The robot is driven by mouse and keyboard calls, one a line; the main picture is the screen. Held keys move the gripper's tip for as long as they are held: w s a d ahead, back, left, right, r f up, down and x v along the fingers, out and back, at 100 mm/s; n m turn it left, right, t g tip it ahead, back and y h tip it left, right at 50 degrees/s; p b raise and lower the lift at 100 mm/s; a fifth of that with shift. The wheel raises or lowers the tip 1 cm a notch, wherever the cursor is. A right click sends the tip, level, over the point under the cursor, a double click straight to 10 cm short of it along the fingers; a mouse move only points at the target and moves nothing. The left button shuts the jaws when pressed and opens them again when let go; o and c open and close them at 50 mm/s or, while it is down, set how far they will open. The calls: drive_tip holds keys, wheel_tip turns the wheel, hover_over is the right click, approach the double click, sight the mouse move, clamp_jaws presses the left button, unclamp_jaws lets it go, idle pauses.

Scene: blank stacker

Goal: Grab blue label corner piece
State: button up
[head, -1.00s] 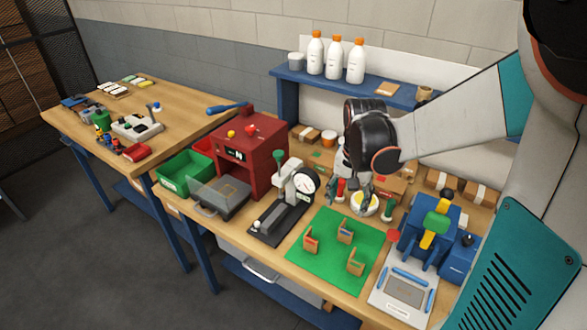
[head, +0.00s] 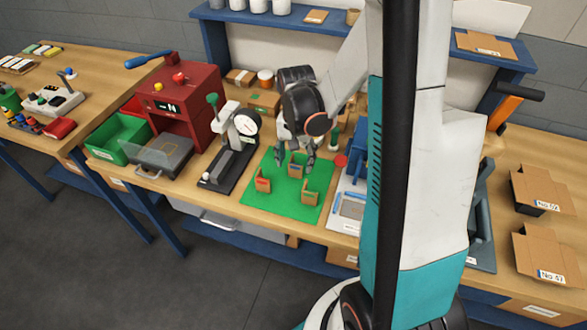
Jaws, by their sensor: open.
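Three small brown corner pieces stand on a green mat (head: 258,205). The back middle corner piece (head: 295,170) shows a blue label. The left corner piece (head: 262,181) has a red label. The right corner piece (head: 309,193) shows a label too small to read clearly, perhaps green. My gripper (head: 295,158) points down with its fingers spread, just above and around the top of the blue label corner piece. I cannot tell whether the fingers touch it. Nothing is held.
A blue device (head: 359,155) and a pale tray (head: 347,210) are close on the right. My arm hides part of the bench. Numbered cardboard pieces (head: 540,250) lie far right.

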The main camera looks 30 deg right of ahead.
sight(295, 177)
wheel_tip(295, 177, down, 4)
drive_tip(key=shift+w+f+b, duration=0.15)
drive_tip(key=shift+b, duration=0.55)
clamp_jaws()
